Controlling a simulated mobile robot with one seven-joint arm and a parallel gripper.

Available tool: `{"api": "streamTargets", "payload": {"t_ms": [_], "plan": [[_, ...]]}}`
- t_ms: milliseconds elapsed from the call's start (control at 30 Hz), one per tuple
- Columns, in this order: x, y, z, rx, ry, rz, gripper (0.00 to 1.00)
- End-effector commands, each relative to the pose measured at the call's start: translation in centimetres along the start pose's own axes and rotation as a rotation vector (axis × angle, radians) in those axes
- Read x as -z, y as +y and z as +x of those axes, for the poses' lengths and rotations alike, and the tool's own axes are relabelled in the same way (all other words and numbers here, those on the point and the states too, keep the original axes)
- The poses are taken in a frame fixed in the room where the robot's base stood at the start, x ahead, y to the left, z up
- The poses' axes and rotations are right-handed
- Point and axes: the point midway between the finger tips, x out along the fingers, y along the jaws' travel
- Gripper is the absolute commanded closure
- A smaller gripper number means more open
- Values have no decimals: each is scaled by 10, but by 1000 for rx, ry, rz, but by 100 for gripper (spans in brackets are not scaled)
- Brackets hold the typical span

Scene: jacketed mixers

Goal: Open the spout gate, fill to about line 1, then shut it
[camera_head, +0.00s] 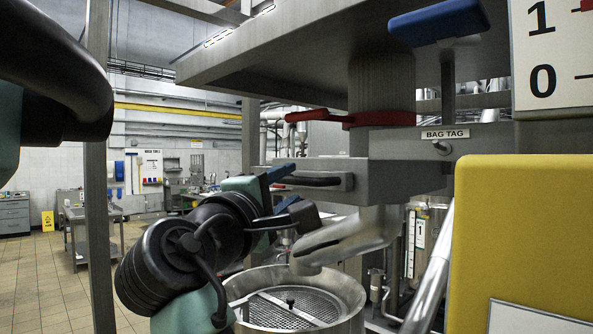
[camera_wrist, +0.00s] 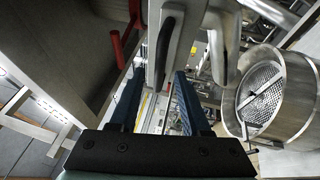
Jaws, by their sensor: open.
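The spout gate shows as a grey block with a dark grip (camera_head: 308,181) under the hopper. Below it a bent metal spout (camera_head: 352,240) hangs over a round vessel (camera_head: 352,290) with a mesh grate. No material flow shows; I cannot tell whether the gate is fully shut. My gripper (camera_head: 291,194) is open, its blue fingers just left of the grip. In the wrist view my gripper (camera_wrist: 160,76) points at the dark grip (camera_wrist: 168,42), which lies ahead between the fingers; contact is unclear. A white board (camera_head: 552,60) has marks 1 and 0, with a red edge at upper right.
A red lever (camera_head: 350,119) sits above the gate, and a blue handle (camera_head: 440,22) is higher up. A "BAG TAG" label (camera_head: 445,134) is beside it. A yellow panel (camera_head: 520,240) blocks the right. A steel post (camera_head: 98,180) stands left; open tiled floor lies beyond.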

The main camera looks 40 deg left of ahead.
Motion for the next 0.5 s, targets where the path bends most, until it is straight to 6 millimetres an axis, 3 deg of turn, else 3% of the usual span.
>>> {"api": "streamTargets", "payload": {"t_ms": [200, 500], "plan": [[0, 2, 29, 1, -1, -1, 53], [0, 0, 38, 0, 1, 0, 53]]}}
